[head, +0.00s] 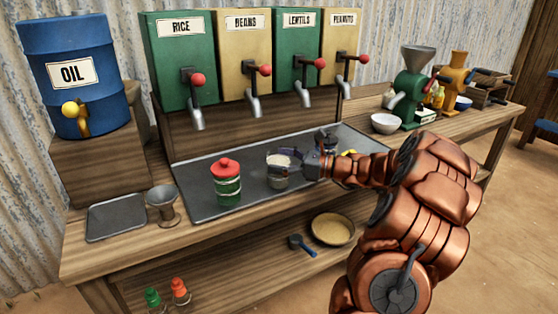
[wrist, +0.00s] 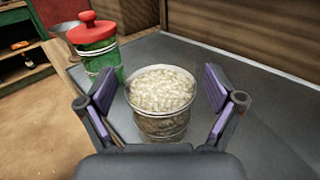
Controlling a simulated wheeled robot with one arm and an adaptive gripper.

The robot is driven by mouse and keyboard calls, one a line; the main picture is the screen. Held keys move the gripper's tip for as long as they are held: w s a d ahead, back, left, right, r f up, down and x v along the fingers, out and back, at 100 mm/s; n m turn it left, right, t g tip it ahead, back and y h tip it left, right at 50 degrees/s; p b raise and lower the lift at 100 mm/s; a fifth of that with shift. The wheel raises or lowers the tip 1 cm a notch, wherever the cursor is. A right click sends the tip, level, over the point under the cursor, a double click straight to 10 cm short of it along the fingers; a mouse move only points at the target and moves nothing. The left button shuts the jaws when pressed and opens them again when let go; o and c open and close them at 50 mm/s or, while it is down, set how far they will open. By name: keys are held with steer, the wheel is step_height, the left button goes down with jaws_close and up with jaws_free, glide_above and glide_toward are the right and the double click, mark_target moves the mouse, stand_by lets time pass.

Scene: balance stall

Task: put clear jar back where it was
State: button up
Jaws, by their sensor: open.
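The clear jar (wrist: 161,102) stands upright on the grey metal tray (wrist: 270,112), filled to near its top with pale grains. In the head view the jar (head: 277,172) is partly hidden by my gripper (head: 288,163). In the wrist view my gripper (wrist: 160,113) is open, with one finger on each side of the jar. A gap shows between each finger and the glass. A green jar with a red lid (head: 226,182) stands on the tray left of the clear jar. It also shows in the wrist view (wrist: 97,50).
Rice, beans, lentils and peanuts dispensers (head: 182,58) stand behind the tray. A metal cup (head: 163,204) and a flat grey plate (head: 115,217) are at the left, near the oil drum (head: 72,80). A white bowl (head: 385,123) and grinders (head: 411,88) are at the right.

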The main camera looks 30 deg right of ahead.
steer(key=shift+r, duration=0.15)
steer(key=v, duration=1.2)
steer(key=shift+p, duration=0.35)
